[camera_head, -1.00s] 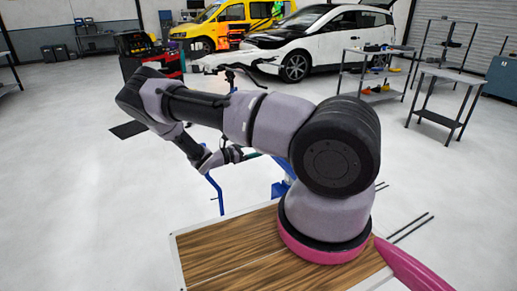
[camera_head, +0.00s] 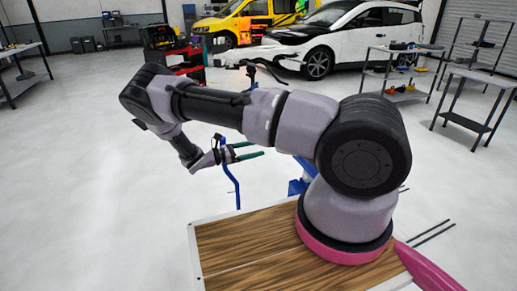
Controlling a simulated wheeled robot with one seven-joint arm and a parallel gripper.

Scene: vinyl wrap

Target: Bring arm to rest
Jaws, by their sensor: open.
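My arm (camera_head: 205,104) reaches out to the left from its pink-ringed base and bends down at the far elbow. My gripper (camera_head: 262,153) hangs beyond the arm, in mid-air over the grey floor. Its two green fingers point right and stand apart, with nothing visible between them. A blue stand (camera_head: 232,188) shows just below and behind the gripper. I cannot tell whether they touch.
Metal shelf racks (camera_head: 400,72) and a small table (camera_head: 470,78) stand at the right.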

